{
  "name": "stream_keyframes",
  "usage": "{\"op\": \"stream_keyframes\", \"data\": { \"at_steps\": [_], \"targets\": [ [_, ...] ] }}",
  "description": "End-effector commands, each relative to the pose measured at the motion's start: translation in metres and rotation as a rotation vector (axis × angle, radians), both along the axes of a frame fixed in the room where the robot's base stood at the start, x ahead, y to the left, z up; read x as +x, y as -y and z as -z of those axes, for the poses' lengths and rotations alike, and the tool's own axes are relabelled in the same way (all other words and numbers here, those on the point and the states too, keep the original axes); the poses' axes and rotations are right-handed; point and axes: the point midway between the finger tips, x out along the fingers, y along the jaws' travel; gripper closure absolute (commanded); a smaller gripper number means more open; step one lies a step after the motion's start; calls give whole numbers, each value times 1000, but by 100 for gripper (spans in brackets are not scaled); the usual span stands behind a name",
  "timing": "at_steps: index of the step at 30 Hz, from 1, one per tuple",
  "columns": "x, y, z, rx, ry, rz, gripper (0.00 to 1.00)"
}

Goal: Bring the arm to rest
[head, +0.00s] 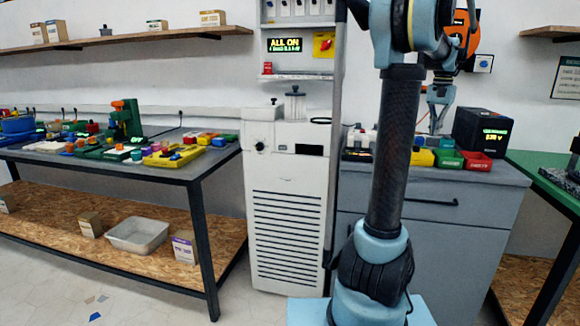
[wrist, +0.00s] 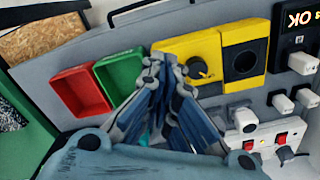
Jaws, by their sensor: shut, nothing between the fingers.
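My arm (head: 392,150) rises in the right half of the head view, with a light blue base joint, a dark column and a light blue upper joint. It hides part of the grey cabinet behind it. My gripper (head: 436,125) hangs fingers down above the cabinet top, partly beside the dark column. In the wrist view my gripper (wrist: 165,75) is shut and empty, its blue-grey fingers near each other. It appears over the cabinet's items, between a green bin (wrist: 120,80) and a yellow block (wrist: 190,55). I cannot tell its exact height above them.
A red bin (head: 477,160) and a black display box (head: 482,132) stand on the grey cabinet (head: 460,215). White plugs and red switches (wrist: 265,140) are at the wrist view's right. A tall white unit (head: 288,200) stands left of my arm. A workbench (head: 190,172) carries coloured parts.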

Motion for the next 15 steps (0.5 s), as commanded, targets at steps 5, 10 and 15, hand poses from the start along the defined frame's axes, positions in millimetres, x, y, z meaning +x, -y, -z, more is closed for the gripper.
{"op": "stream_keyframes", "data": {
  "at_steps": [5, 10, 15],
  "targets": [
    [-5, -29, 4, -6, 8, -44, 100],
    [-15, -57, 10, -11, 18, -86, 100],
    [-32, -95, 21, -19, 30, -149, 100]
  ]
}}
